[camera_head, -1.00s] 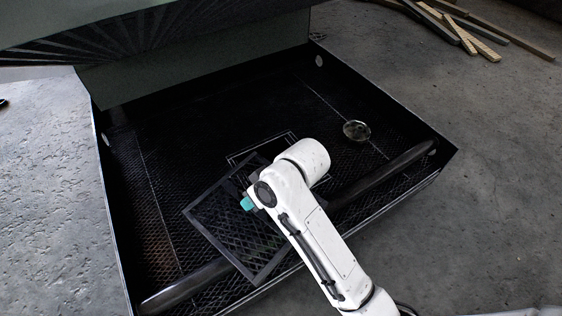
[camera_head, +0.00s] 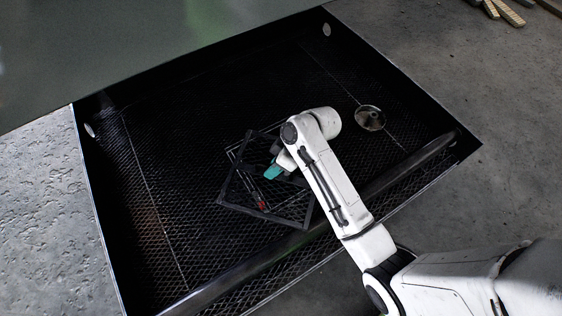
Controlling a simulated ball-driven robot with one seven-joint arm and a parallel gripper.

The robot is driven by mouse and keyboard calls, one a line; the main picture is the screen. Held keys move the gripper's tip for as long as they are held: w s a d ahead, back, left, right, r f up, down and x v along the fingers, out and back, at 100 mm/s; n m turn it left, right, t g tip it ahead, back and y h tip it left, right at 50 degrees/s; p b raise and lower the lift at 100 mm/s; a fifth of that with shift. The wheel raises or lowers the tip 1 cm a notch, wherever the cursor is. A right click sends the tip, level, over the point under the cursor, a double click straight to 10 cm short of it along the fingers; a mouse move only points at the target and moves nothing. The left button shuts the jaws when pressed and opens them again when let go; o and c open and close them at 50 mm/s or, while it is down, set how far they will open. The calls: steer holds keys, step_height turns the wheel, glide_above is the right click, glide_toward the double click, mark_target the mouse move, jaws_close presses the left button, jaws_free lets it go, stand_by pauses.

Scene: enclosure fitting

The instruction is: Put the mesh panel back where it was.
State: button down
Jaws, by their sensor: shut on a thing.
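The mesh panel (camera_head: 246,194) is a dark square frame with mesh inside. It is over the floor of the black enclosure, turned askew to a pale-lined rectangle (camera_head: 238,147) that shows partly behind its upper left side. My gripper (camera_head: 273,172), with a teal part showing, is shut on the panel near its upper right side. My white arm hides part of the panel's right side. I cannot tell whether the panel touches the floor. A small red and grey item (camera_head: 262,203) shows within the panel's outline.
The black enclosure (camera_head: 98,203) has raised walls and a mesh floor. A dark tube (camera_head: 243,268) crosses its near side. A clear round disc (camera_head: 370,118) is at the right. A large grey-green lid (camera_head: 150,55) hangs over the far left.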

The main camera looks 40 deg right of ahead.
steer(key=shift+s+d+f, duration=0.2)
steer(key=shift+d+f, duration=0.1)
steer(key=shift+f, duration=0.15)
steer(key=shift+w+d+f+n, duration=0.1)
steer(key=shift+d+f+n, duration=0.1)
steer(key=shift+f+n, duration=0.1)
steer(key=w+d+f+b, duration=0.1)
steer(key=w+d, duration=0.1)
steer(key=w+d+f+b, duration=0.3)
steer(key=w+d+b, duration=0.1)
steer(key=d, duration=0.1)
steer(key=shift+f, duration=0.25)
steer(key=w+d+f+b, duration=0.3)
steer(key=f+b, duration=0.2)
steer(key=f, duration=0.3)
steer(key=shift+f+b, duration=0.15)
steer(key=shift+b, duration=0.15)
steer(key=shift+d+f+b, duration=0.1)
steer(key=shift+f+b, duration=0.2)
steer(key=shift+f, duration=0.15)
steer(key=c, duration=1.1)
jaws_free()
steer(key=shift+o, duration=0.2)
